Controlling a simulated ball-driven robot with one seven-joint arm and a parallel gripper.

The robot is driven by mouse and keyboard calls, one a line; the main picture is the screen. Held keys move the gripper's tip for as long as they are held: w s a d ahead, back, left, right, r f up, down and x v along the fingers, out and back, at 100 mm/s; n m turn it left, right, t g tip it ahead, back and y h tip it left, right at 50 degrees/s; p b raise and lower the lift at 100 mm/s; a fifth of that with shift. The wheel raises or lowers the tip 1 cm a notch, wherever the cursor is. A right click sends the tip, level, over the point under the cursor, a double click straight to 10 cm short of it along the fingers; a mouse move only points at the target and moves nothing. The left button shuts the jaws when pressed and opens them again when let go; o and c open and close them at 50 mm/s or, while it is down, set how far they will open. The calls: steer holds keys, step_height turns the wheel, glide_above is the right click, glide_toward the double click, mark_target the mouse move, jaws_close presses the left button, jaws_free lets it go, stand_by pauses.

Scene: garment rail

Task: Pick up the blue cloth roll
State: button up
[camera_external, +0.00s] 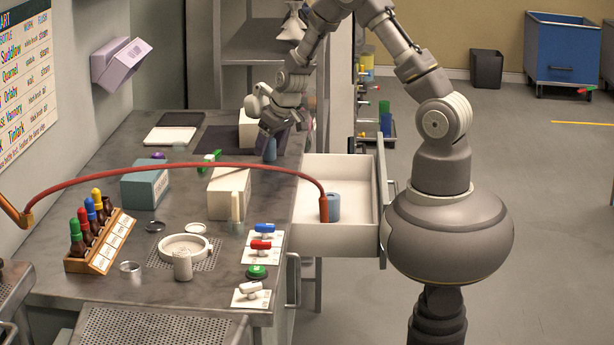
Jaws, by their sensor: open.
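A blue cloth roll (334,205) stands upright in the open white drawer (356,232) at the table's right side. The end of a red hose overlaps its left edge in the picture. A second, grey-blue roll-like thing (270,150) stands on the back right of the table, just below my gripper (273,128). My gripper is open and points down, well behind and to the left of the drawer. Whether its fingers touch or surround the grey-blue thing is too small to tell.
A red hose (175,166) arches across the table into the drawer. White blocks (229,194), a blue-grey box (145,187) and a rack of dropper bottles (100,240) stand on the table. Shelving (262,48) rises behind. Most of the drawer floor is clear.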

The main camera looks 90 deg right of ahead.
steer(key=shift+w+d+f, duration=0.15)
steer(key=shift+f, duration=0.25)
steer(key=shift+r, duration=0.15)
steer(key=shift+c, duration=0.2)
steer(key=c, duration=1)
steer(key=shift+c, duration=0.3)
